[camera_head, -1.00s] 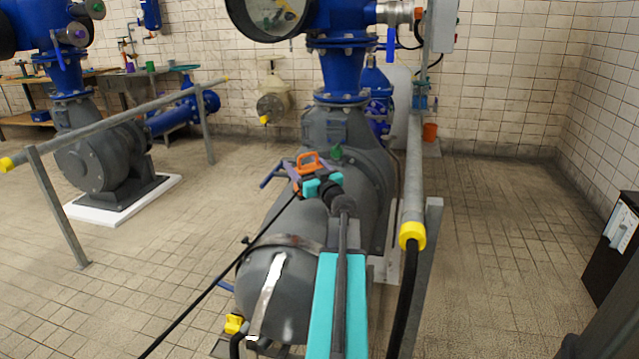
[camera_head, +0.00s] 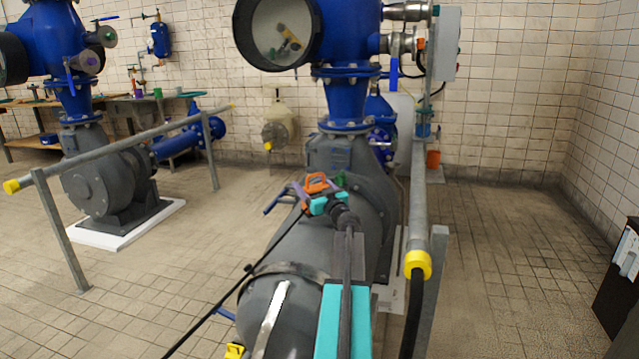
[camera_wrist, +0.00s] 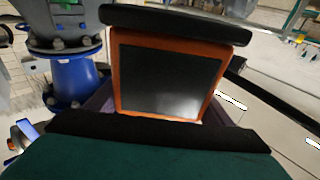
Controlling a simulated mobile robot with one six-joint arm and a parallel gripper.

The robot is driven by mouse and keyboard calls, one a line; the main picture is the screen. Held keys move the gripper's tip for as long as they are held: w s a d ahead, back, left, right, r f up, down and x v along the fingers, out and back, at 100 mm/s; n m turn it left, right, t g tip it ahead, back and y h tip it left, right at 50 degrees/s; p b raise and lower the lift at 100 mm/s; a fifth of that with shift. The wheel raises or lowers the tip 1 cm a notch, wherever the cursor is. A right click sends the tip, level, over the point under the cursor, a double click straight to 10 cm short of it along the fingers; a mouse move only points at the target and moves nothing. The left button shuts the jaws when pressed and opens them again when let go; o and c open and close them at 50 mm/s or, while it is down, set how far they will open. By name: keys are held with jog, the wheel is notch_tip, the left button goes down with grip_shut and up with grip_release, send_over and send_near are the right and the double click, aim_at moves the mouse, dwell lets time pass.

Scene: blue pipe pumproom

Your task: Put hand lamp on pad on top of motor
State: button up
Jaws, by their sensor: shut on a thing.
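The hand lamp (camera_head: 316,183) is small and orange, with a dark rectangular face edged in orange in the wrist view (camera_wrist: 165,80). My gripper (camera_head: 322,203) has teal and black fingers and is shut on the lamp. In the head view they appear over the upper side of the grey motor (camera_head: 310,240), a large lying cylinder. A purple flat piece (camera_wrist: 98,108) shows behind and below the lamp in the wrist view; it may be the pad. Whether the lamp touches it I cannot tell. My arm and gripper hide part of the motor top.
A blue pipe (camera_head: 345,95) with a round gauge rises behind the motor. A grey railing (camera_head: 418,190) with a yellow end cap runs close along the right. A black cable (camera_head: 225,305) crosses at the left. A second pump (camera_head: 95,190) stands far left. Floor is open at the right.

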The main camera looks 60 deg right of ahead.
jog(key=w+d, duration=0.3)
jog(key=d, duration=0.3)
jog(key=shift+w+d+f, duration=0.15)
jog(key=shift+d+f, duration=0.15)
jog(key=shift+d, duration=0.1)
jog(key=shift+d, duration=0.1)
jog(key=shift+w+d+f+b, duration=0.15)
jog(key=shift+f+b, duration=0.15)
jog(key=shift+f, duration=0.6)
jog(key=shift+w+d+f+b, duration=0.1)
jog(key=shift+f+b, duration=0.15)
jog(key=shift+f, duration=0.65)
